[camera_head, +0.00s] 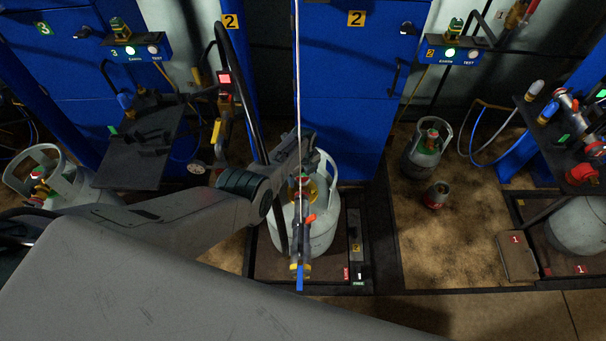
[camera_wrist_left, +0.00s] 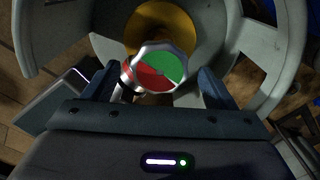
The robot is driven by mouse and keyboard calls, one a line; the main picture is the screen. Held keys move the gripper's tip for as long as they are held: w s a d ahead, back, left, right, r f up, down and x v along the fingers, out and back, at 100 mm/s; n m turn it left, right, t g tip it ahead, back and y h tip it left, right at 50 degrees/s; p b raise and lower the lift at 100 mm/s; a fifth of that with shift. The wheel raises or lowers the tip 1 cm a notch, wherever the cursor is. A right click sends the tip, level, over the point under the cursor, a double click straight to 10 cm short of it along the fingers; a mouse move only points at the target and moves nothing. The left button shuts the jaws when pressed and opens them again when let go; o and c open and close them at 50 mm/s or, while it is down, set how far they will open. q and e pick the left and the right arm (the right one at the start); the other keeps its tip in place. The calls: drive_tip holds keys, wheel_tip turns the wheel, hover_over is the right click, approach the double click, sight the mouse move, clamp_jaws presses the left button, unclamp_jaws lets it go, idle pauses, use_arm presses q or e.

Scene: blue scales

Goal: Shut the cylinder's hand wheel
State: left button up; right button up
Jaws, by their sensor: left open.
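The pale grey gas cylinder (camera_head: 323,232) stands upright on the scale platform marked 2 in the head view. Its hand wheel (camera_wrist_left: 158,68), with a silver rim and a red and green face, shows clearly in the left wrist view, above a yellow part inside the collar (camera_wrist_left: 275,50). My left gripper (camera_head: 303,170) is over the cylinder's top in the head view. In the left wrist view its open fingers (camera_wrist_left: 158,88) stand on either side of the wheel, with no clear grip on it. In the head view the arm and hanging equipment partly hide the valve. My right gripper is out of view.
A filling head with an orange lever (camera_head: 309,219) hangs from a line in front of the cylinder. A dark shelf (camera_head: 130,168) and another cylinder (camera_head: 75,185) are at left.

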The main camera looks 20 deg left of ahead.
sight(303, 177)
use_arm(q)
drive_tip(key=shift+r, duration=0.1)
drive_tip(key=shift+r+p, duration=0.35)
wheel_tip(303, 177, up, 10)
drive_tip(key=p, duration=0.3)
drive_tip(key=shift+f, duration=0.1)
